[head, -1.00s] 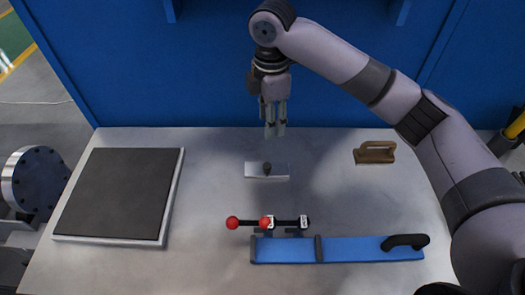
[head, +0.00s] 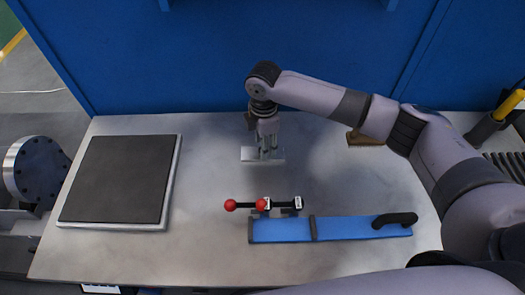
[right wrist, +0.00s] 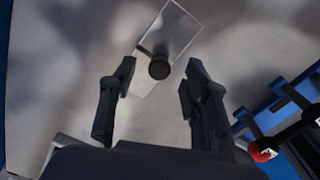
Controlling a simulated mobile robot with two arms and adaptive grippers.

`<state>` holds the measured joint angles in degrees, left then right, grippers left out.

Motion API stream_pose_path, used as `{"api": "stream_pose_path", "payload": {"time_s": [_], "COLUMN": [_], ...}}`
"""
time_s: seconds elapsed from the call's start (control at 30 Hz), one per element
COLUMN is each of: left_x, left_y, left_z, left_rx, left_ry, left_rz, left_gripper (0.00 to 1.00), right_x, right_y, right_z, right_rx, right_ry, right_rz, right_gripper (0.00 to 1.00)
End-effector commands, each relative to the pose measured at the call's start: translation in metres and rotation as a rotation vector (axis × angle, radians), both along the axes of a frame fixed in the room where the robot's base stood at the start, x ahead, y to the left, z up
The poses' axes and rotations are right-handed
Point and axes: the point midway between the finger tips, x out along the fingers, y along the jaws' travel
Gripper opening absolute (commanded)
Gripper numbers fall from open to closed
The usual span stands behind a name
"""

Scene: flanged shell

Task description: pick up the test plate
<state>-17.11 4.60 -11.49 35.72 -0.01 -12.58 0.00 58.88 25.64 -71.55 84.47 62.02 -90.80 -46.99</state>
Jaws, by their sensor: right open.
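The test plate is a small bright metal plate (head: 248,154) with a dark round knob, lying flat on the grey table. In the right wrist view the plate (right wrist: 172,28) and its knob (right wrist: 159,69) show beyond the fingers. My right gripper (head: 267,153) points down over the plate and hides much of it in the head view. It is open, and in the right wrist view the knob appears between its fingertips (right wrist: 160,70). Whether the fingers reach down around the knob I cannot tell. My left gripper is not in view.
In front of the plate are clamps with red ball ends (head: 261,205) and a blue bar (head: 350,228) with a black handle. A wooden-handled tool (head: 362,139) lies right, partly behind my arm. A dark-topped slab (head: 115,180) lies left. A blue wall (head: 200,60) stands behind.

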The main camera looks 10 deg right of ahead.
Motion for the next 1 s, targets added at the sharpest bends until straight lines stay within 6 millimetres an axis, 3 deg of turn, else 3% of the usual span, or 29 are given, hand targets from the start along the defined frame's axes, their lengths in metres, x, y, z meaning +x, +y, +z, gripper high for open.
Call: {"api": "stream_pose_path", "payload": {"time_s": [0.2,0.43,1.0], "left_x": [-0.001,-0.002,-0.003], "left_y": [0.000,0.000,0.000], "left_z": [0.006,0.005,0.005], "left_rx": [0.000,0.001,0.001], "left_ry": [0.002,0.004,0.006], "left_rz": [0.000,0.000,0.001], "left_gripper": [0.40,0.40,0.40], "right_x": [-0.001,-0.001,0.000], "right_y": [0.000,0.000,0.000], "right_z": [-0.023,-0.025,-0.024], "right_rx": [-0.001,-0.001,-0.001], "right_ry": [0.000,0.000,-0.001], "right_rz": [0.000,0.001,0.001], "right_gripper": [0.43,0.43,0.06]}}
